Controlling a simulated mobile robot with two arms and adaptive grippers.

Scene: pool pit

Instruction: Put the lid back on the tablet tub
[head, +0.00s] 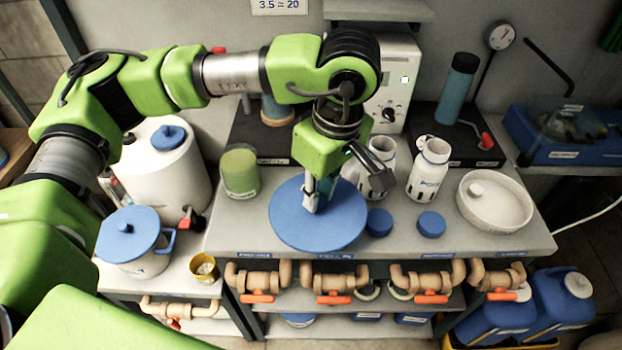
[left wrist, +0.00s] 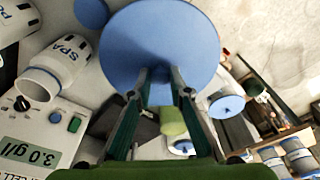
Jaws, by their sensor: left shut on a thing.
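A large round blue lid (head: 345,222) is held level over the front middle of the bench. My left gripper (head: 312,203) points down and is shut on the lid near its centre; its fingers hide the part they grip. The left wrist view shows the lid (left wrist: 165,45) beyond the two fingers (left wrist: 158,78). A wide, round white tub (head: 468,213) stands open at the right of the bench, with pale contents and a small rounded piece inside. It looks like the tablet tub, but I can read no label. It is apart from the lid. My right gripper is not in view.
Two open white bottles (head: 428,170) and two small blue caps (head: 431,224) stand between the lid and the white tub. A green-tinted jar (head: 240,172) is left of the lid. A grey meter (head: 398,85) stands behind. Pipes with orange valves (head: 333,298) run below the bench front.

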